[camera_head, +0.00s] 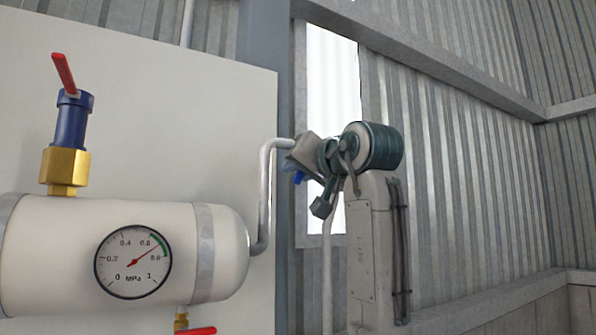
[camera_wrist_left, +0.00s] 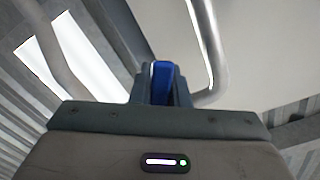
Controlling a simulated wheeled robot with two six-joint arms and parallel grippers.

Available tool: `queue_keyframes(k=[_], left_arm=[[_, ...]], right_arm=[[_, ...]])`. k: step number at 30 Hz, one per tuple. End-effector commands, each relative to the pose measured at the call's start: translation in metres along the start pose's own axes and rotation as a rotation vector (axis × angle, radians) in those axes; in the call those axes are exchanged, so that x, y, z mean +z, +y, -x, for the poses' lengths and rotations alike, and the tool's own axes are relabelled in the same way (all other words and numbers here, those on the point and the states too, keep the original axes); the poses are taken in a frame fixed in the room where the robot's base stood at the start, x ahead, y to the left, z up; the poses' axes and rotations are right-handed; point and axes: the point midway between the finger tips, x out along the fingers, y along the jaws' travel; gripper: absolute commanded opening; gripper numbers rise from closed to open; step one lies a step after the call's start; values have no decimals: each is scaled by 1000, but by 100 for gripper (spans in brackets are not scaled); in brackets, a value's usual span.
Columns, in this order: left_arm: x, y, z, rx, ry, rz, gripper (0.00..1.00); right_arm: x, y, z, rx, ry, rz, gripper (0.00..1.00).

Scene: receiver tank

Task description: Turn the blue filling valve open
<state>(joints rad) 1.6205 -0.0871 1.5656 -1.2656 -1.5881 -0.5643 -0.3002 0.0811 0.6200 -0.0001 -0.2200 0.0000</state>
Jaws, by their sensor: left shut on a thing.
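The blue filling valve (camera_head: 299,177) shows as a small blue part near the end of the grey pipe, mostly hidden by my left gripper (camera_head: 303,160). In the left wrist view its blue handle (camera_wrist_left: 162,82) stands between the two fingers of my left gripper (camera_wrist_left: 161,88). The gripper is shut on this handle. The valve's body is hidden, so I cannot tell how far it is turned. My right gripper is in neither view.
A white tank (camera_head: 225,255) with a round pressure gauge (camera_head: 132,262) is at the left; its red needle points up-right. A blue-bodied valve with a red lever (camera_head: 64,74) stands on top. Another red lever (camera_head: 195,331) is below. The grey pipe (camera_head: 264,195) rises beside the tank.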

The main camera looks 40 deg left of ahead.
Motion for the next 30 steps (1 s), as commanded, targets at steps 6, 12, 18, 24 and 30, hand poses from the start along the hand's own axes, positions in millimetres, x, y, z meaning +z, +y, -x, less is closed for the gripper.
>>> queue_keyframes(k=[6,12,18,24,30], left_arm=[[2,-6,0,-1,0,-105,0],[0,-20,0,-1,0,-321,0],[-6,-28,0,0,0,-469,0],[-8,-30,0,0,1,-499,0],[-8,-30,0,0,1,-497,17]], right_arm=[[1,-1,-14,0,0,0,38],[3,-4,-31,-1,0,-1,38],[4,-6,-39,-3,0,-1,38],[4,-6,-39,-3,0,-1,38],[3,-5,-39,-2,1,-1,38]])
